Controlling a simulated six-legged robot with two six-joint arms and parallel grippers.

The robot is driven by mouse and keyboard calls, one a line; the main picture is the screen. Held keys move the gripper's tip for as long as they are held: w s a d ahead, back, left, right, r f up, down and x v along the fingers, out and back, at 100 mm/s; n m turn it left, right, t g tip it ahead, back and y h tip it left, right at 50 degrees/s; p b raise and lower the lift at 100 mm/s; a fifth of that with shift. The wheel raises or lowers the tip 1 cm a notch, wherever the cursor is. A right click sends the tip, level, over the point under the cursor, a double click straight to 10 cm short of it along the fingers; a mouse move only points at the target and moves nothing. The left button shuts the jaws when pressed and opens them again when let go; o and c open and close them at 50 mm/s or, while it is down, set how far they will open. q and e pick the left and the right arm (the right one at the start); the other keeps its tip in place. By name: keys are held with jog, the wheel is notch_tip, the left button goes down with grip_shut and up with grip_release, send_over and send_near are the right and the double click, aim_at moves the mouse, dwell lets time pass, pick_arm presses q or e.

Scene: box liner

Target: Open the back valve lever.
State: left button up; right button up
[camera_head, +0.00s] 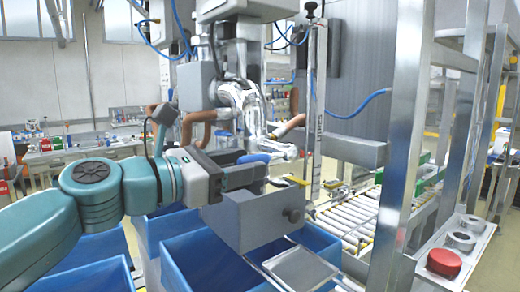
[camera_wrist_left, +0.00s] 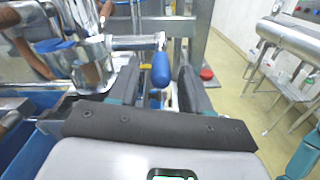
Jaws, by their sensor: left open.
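A blue valve lever handle (camera_head: 253,158) shows at the end of my left gripper (camera_head: 258,170) in the head view, next to shiny metal piping (camera_head: 246,105). In the left wrist view the blue handle (camera_wrist_left: 161,70) hangs down from a metal rod, in the gap between the two dark fingers of my left gripper (camera_wrist_left: 160,76). The fingers are open, one on each side of the handle; I cannot tell whether either touches it. A second blue part (camera_wrist_left: 54,45) shows on the metal fitting at the left of that view. My right gripper is out of view.
A grey box (camera_head: 250,222) sits just below the gripper, above blue bins (camera_head: 190,262). A steel post (camera_head: 403,130) and a panel with a red button (camera_head: 444,262) stand at the right. A roller conveyor (camera_head: 350,222) runs behind.

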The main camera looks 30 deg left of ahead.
aim_at(269, 159)
pick_arm(q)
jog(key=x, duration=0.3)
jog(key=shift+w+d+r, duration=0.1)
jog(key=shift+w+d, duration=0.2)
jog(key=shift+w, duration=0.05)
jog(key=shift+w+a, duration=0.1)
jog(key=shift+w, duration=0.15)
